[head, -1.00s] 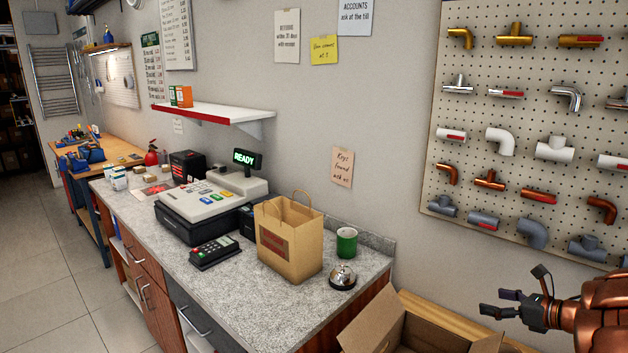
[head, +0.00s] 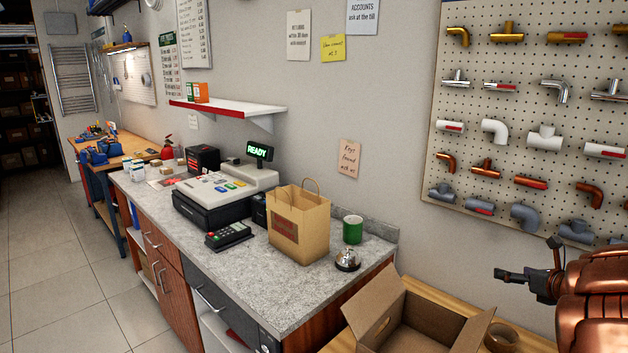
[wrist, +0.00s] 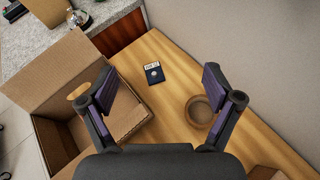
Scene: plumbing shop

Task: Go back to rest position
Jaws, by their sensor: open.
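My gripper (head: 520,274) is at the right of the head view, raised in front of the wall below the pegboard. In the wrist view my gripper (wrist: 168,100) is open, its two dark fingers spread wide with nothing between them. Below it is a wooden bench top (wrist: 185,75) with a small dark item with a white label (wrist: 154,73) and a round brown ring, likely a tape roll (wrist: 200,111). The ring also shows in the head view (head: 502,337).
An open cardboard box (head: 420,318) stands on the bench below and left of my gripper. The counter (head: 270,275) holds a paper bag (head: 300,225), a green mug (head: 352,229), a bell (head: 347,260) and a till (head: 222,195). A pegboard of pipe fittings (head: 540,90) hangs behind.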

